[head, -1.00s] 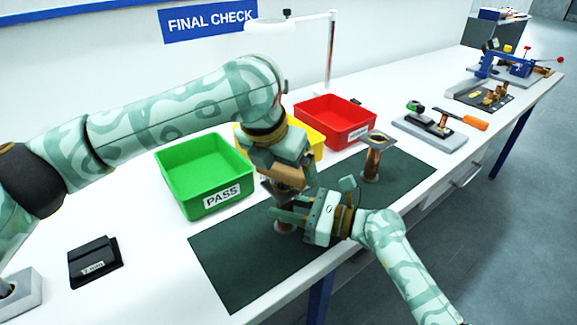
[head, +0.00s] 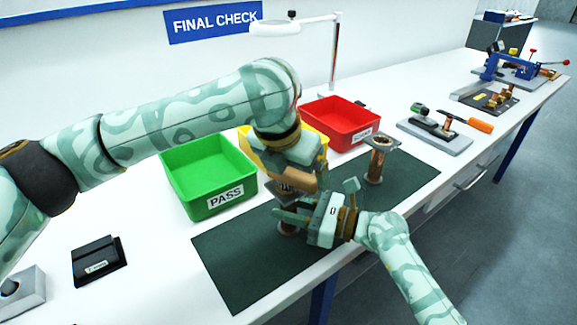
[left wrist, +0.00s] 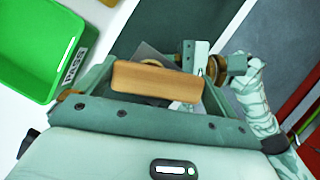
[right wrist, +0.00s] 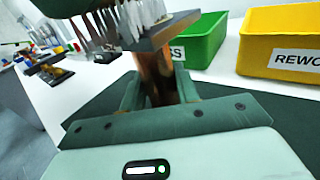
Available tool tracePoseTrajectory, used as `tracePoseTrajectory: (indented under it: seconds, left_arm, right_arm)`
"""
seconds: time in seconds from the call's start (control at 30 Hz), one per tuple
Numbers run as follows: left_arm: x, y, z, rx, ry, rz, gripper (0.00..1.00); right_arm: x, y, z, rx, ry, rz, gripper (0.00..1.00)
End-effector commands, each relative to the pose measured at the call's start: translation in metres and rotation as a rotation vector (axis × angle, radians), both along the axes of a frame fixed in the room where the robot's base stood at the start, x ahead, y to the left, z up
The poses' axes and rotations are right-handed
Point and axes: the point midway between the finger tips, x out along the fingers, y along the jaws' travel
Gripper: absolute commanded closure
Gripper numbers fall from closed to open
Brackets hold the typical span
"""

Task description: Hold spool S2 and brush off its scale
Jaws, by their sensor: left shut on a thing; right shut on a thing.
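My left gripper (head: 299,172) is shut on a brush with a wooden back (left wrist: 157,82). In the right wrist view its pale bristles (right wrist: 128,20) hang at the square top plate of a spool (right wrist: 160,32); whether they press on it, I cannot tell. My right gripper (head: 305,216) is shut on this spool's copper tube (right wrist: 158,75), below the top plate. The spool's round foot (head: 288,229) shows at the dark mat. I take it as S2; no label is readable. Scale cannot be made out. In the head view the grippers hide most of the spool.
Another spool (head: 379,163) stands upright on the dark mat (head: 235,262) to the right. Green PASS (head: 207,180), yellow REWORK (right wrist: 285,45) and red (head: 345,125) bins stand behind. A lamp (head: 275,28) overhangs the back. A black block (head: 98,262) lies front left.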

Motion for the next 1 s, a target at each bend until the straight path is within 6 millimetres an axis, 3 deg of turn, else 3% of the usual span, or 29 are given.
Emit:
tracePoseTrajectory:
  seconds: [0.43, 1.0]
  left_arm:
    - [-0.004, -0.006, 0.004, -0.001, -0.001, 0.000, 0.24]
    - [-0.003, -0.006, 0.067, -0.001, -0.001, 0.001, 0.24]
  right_arm:
    - [0.000, 0.000, 0.001, 0.001, 0.000, -0.001, 0.96]
    - [0.000, 0.000, 0.001, 0.001, 0.000, -0.001, 0.96]
